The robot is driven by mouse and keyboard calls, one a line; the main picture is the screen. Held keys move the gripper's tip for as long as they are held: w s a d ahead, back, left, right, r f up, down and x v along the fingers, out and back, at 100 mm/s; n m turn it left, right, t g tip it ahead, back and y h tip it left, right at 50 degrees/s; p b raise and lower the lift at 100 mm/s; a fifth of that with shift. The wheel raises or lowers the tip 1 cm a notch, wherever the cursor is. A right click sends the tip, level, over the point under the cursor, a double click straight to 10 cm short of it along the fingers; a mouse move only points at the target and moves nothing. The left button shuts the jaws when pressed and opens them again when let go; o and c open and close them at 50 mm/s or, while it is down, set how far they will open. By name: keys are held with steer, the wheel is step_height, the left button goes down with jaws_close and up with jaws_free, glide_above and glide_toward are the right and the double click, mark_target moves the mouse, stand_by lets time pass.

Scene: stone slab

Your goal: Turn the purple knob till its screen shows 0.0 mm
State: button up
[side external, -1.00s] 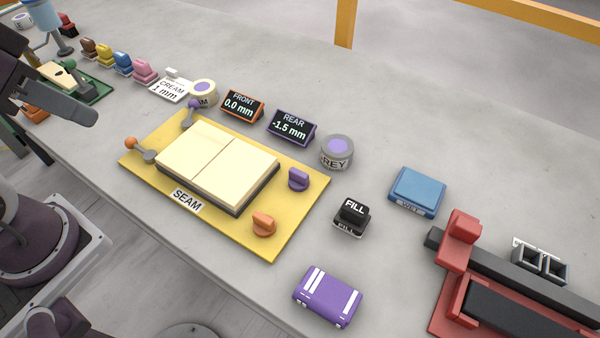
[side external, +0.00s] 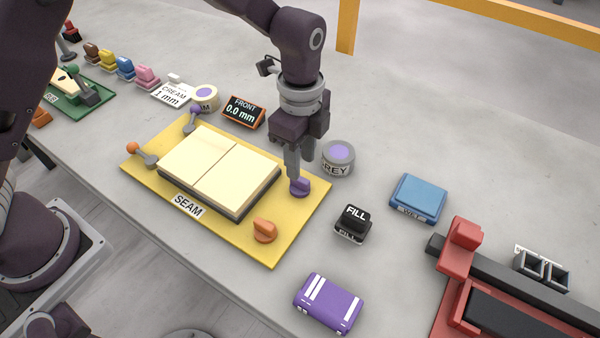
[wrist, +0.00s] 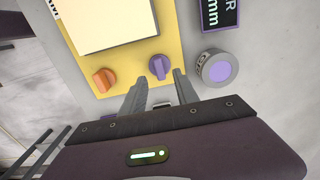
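The purple knob (side external: 300,187) stands on the right part of the yellow SEAM board (side external: 150,178); it also shows in the wrist view (wrist: 158,67). My gripper (side external: 296,178) is down at the knob. In the wrist view its two fingers (wrist: 158,84) are apart, with the knob between and just beyond their tips and a gap visible. The purple-framed REAR screen is hidden behind my gripper in the side view. In the wrist view only its edge (wrist: 218,18) shows, with "R" and "mm"; the number is out of frame.
An orange knob (side external: 264,230) sits on the board near the purple one. The orange-framed FRONT screen (side external: 243,112) reads 0.0 mm. A grey tub (side external: 338,158) stands close behind my gripper. A black FILL button (side external: 353,222) and a blue pad (side external: 418,197) lie to the right.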

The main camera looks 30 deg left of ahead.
mark_target(300, 184)
step_height(300, 184, down, 5)
steer(key=shift+f, duration=0.1)
steer(key=shift+c, duration=0.5)
jaws_close()
